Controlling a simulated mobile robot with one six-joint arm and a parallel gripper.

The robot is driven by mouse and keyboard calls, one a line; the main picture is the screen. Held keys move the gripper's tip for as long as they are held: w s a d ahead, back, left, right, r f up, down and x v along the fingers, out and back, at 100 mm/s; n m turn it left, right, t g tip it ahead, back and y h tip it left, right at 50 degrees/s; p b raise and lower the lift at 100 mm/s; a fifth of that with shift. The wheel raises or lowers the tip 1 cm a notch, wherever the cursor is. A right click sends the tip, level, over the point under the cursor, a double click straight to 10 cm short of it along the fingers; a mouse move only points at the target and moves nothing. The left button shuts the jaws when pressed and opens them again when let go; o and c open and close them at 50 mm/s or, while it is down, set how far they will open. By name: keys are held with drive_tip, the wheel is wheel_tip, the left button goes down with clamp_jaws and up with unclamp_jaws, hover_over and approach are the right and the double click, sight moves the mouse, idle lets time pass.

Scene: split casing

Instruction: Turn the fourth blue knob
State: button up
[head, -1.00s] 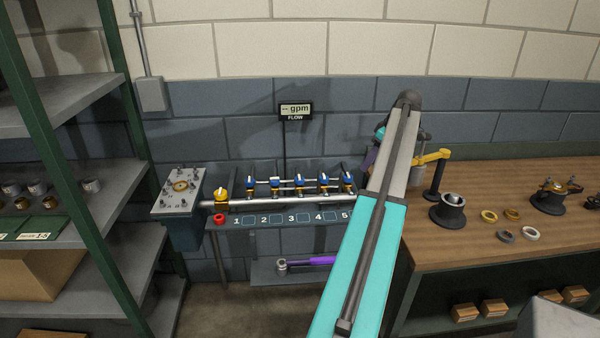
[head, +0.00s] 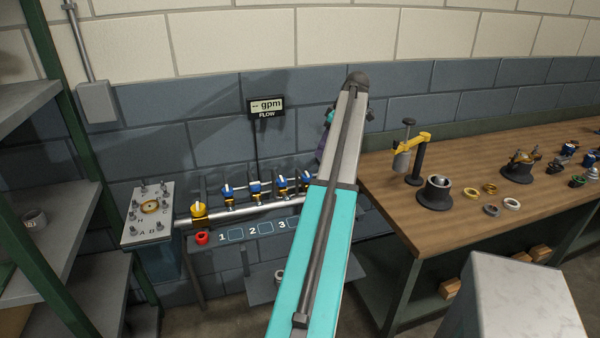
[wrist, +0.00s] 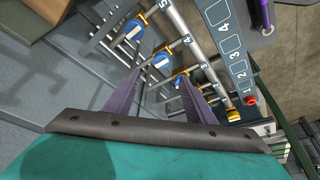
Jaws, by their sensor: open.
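The row of blue knobs runs along the pipe manifold by the wall. The fourth blue knob (head: 306,180) sits just left of my arm in the head view. In the wrist view the fourth knob (wrist: 161,57) lies beside the pipe mark 4, just beyond and between my fingertips. My gripper (wrist: 159,76) is open, with purple fingers apart and nothing between them. The knob by mark 5 (wrist: 133,29) is farther up-left, and the third knob (wrist: 181,80) shows near the right fingertip. My arm hides most of the gripper and the fifth knob in the head view.
A yellow knob (head: 199,210) and red button (head: 202,238) are at the manifold's left end. A flow display (head: 266,107) hangs above. A wooden bench (head: 400,215) with fittings stands right, and a shelf (head: 30,105) left. A test box (head: 150,215) stands beside the manifold.

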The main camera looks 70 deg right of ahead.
drive_tip(key=shift+w, duration=0.1)
drive_tip(key=p, duration=0.4)
approach(307, 177)
drive_tip(key=shift+w+d+x, duration=0.1)
drive_tip(key=shift+d+x, duration=0.15)
drive_tip(key=shift+x, duration=1.2)
drive_tip(key=shift+w+d+x, duration=0.1)
drive_tip(key=shift+d+x, duration=0.15)
drive_tip(key=shift+x, duration=1.15)
drive_tip(key=shift+w+d+x, duration=0.1)
drive_tip(key=shift+d+x, duration=0.2)
drive_tip(key=shift+x, duration=1.15)
drive_tip(key=shift+s+r, duration=0.1)
drive_tip(key=shift+r, duration=0.1)
drive_tip(key=c, duration=1)
